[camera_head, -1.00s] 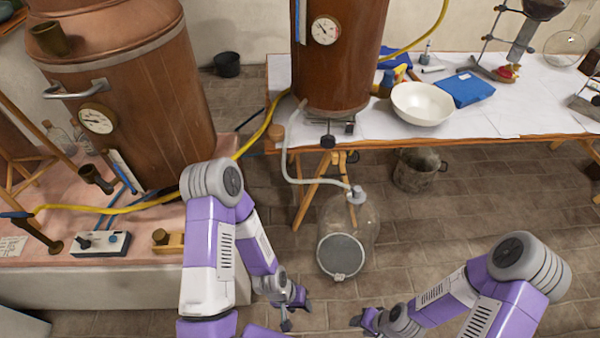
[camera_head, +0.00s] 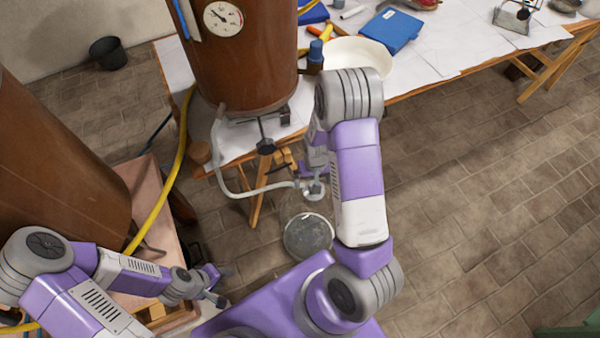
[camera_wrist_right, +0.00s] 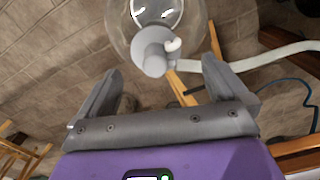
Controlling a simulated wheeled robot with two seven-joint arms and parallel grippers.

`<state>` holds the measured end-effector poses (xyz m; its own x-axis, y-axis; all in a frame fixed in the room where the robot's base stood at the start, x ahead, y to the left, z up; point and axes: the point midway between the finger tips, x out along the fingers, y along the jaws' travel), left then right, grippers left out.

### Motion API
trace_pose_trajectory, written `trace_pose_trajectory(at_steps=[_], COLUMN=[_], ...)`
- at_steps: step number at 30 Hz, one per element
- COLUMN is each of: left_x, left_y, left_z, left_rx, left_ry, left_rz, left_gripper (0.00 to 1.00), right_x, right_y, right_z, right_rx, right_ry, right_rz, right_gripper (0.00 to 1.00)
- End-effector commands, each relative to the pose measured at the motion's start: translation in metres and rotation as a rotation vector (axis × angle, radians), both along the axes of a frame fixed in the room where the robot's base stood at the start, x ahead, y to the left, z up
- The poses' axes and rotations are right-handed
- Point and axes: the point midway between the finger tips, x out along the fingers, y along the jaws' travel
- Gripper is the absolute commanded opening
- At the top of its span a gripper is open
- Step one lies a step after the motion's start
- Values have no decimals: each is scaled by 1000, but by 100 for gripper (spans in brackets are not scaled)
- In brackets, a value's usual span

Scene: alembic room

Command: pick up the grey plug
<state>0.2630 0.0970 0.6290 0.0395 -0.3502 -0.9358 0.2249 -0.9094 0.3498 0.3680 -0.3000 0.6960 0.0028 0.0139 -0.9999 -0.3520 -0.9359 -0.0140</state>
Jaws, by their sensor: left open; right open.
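The grey plug (camera_wrist_right: 155,52) sits in the neck of a clear glass carboy (camera_wrist_right: 190,18), with a small pale side spout. In the head view the plug (camera_head: 314,188) is partly hidden by my right arm. My right gripper (camera_wrist_right: 160,68) is open and faces the plug, which appears between its fingertips in the wrist view. I cannot tell the remaining distance, and nothing is held. In the head view my right gripper is mostly hidden by its own arm. My left gripper (camera_head: 219,284) is open and empty at the lower left, away from the carboy.
A pale hose (camera_head: 250,192) runs from the copper vessel (camera_head: 240,70) to the carboy's top. A yellow hose (camera_head: 178,165) hangs at left. The right floor is clear.

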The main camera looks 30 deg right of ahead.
Motion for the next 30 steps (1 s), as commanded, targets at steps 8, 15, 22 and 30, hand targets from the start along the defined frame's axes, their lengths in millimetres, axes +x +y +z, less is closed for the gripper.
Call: trace_pose_trajectory(at_steps=[8, 15, 22, 30], left_x=[-1, -1, -1, -1], left_y=[0, 0, 0, 0], left_z=[-12, -28, -35, -33], left_rx=[0, 0, 1, 0], left_ry=[2, 2, 1, 1], left_rz=[0, 0, 1, 1], left_gripper=[45, 45, 45, 45], right_x=[2, 0, 1, 1], right_y=[-11, -9, -9, -9], right_z=[-19, -49, -69, -67], right_rx=[-15, -14, -15, -14], right_ry=[8, 9, 7, 5], right_rz=[-14, -13, -13, -13], right_gripper=[100, 100, 100, 82])
